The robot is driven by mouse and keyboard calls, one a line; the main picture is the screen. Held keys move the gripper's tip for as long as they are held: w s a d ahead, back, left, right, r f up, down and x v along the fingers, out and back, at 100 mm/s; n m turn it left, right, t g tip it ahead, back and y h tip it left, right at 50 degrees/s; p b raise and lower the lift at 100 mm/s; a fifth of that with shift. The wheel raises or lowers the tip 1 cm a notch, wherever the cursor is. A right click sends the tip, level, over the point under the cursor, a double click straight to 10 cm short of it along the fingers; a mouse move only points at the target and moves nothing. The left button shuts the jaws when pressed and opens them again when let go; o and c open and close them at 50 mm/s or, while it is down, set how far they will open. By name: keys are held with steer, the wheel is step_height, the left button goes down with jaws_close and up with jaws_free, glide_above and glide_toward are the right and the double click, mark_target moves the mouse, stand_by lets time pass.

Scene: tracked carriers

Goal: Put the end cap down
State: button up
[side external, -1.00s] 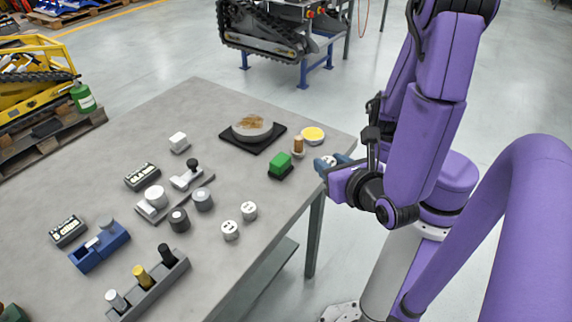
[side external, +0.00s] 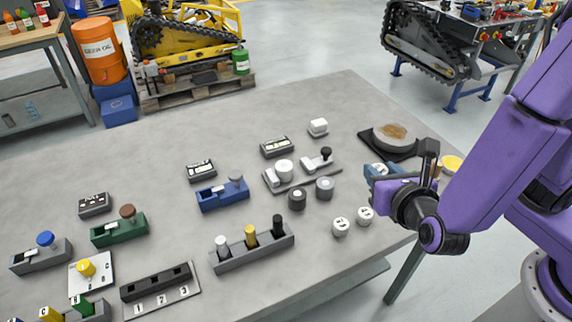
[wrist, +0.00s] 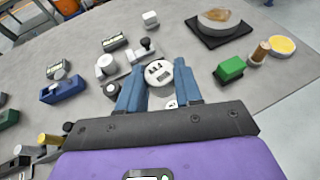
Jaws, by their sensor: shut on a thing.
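A white round end cap (wrist: 159,73) with dark marks on its face is held between the blue fingers of my gripper (wrist: 160,80) in the wrist view. In the side view my gripper (side external: 382,172) is shut on this cap (side external: 379,168), which seems to be above the table near its right part. Two similar white caps, one nearer (side external: 340,227) and one farther (side external: 365,215), stand on the table in front of my gripper.
A black mat (side external: 367,144) with a round stone-like disc (side external: 395,137) lies behind my gripper. A green block (wrist: 229,69) and a yellow dish (wrist: 281,45) are to the right. Bare table separates these.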

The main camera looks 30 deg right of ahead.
steer(key=w+a+r+n+y, duration=0.1)
steer(key=w+a+r+y, duration=0.2)
steer(key=w, duration=0.5)
steer(key=h, duration=0.1)
glide_above(286, 169)
steer(key=shift+n+t, duration=0.3)
step_height(286, 169, down, 9)
steer(key=shift+s+r, duration=0.1)
steer(key=shift+s, duration=0.05)
steer(key=shift+a+f, duration=0.1)
steer(key=shift+f, duration=1.65)
steer(key=shift+f, duration=0.2)
steer(key=o, duration=1)
steer(key=shift+r, duration=0.15)
